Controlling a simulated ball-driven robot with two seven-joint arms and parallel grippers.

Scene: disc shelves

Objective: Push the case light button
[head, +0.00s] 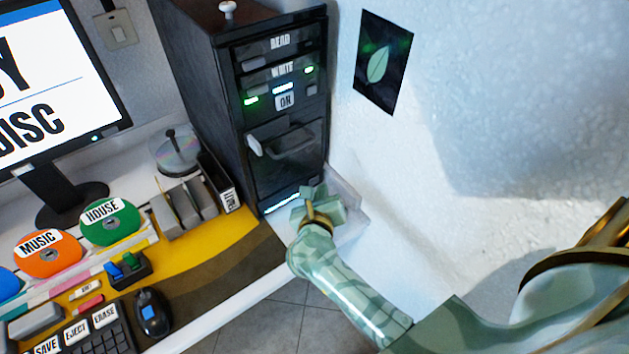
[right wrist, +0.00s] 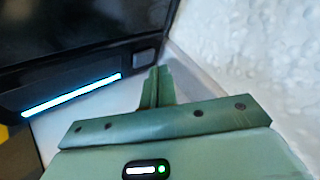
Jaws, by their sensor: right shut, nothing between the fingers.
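The dark computer case (head: 245,150) stands at the back of the desk. A lit blue-white strip (right wrist: 72,95) runs along its lower front, and it also shows in the head view (head: 283,202). A small dark square button (right wrist: 145,57) sits at the right end of this strip; in the head view my gripper covers that spot. My right gripper (head: 316,192) is shut and empty in front of the case's lower right corner. In the right wrist view its closed fingers (right wrist: 158,72) point at the case, just below and right of the button; I cannot tell whether they touch it. My left gripper is out of view.
The white wall is close on the right, with a leaf poster (head: 384,62). On the desk are a disc spindle (head: 178,150), a grey rack (head: 182,206), labelled discs (head: 108,222), a mouse (head: 152,312) and a monitor (head: 60,80). The case's drawer handle (head: 285,140) sticks out above my gripper.

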